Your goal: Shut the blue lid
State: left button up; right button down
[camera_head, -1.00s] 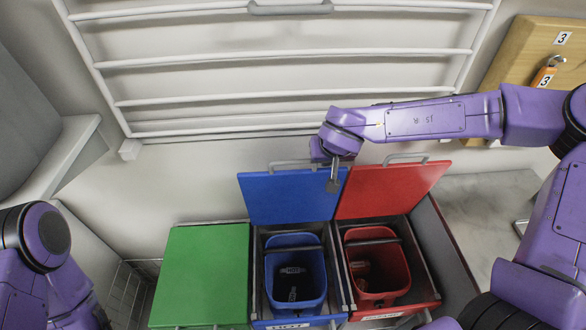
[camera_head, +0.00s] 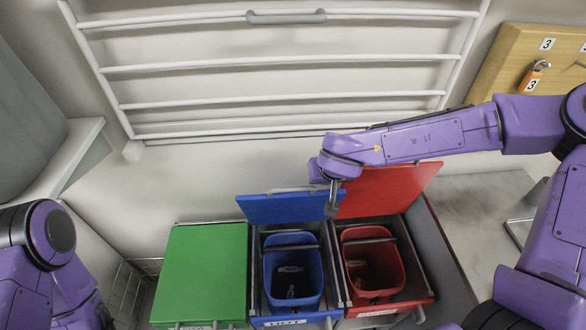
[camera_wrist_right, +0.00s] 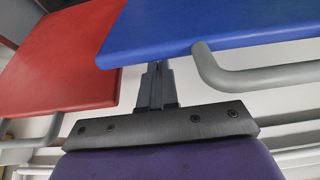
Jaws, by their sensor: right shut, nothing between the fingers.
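The blue lid (camera_head: 282,208) stands raised and tilted behind the open blue bin (camera_head: 293,271), with its grey handle along the top edge. It also shows close up in the right wrist view (camera_wrist_right: 205,28), with the grey handle (camera_wrist_right: 260,75) at its edge. My right gripper (camera_head: 332,205) is shut and empty at the right part of the blue lid, near the red lid. In the right wrist view its closed fingers (camera_wrist_right: 157,80) reach to the lid's edge; I cannot tell whether they touch. My left arm is at the lower left; its gripper is out of view.
The red lid (camera_head: 392,188) stands open just right of the blue lid, behind the red bin (camera_head: 372,264). The green lid (camera_head: 204,271) lies shut on the left. A white rail rack (camera_head: 290,64) is on the wall behind. A wooden cabinet (camera_head: 515,72) is at upper right.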

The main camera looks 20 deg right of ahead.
jog(key=shift+s+a, duration=0.15)
jog(key=shift+s, duration=0.45)
pick_arm(q)
jog(key=shift+s+r+p, duration=0.25)
jog(key=shift+r+p, duration=0.05)
jog(key=shift+r, duration=0.1)
pick_arm(e)
notch_tip(320, 180, up, 10)
jog(key=shift+w, duration=0.15)
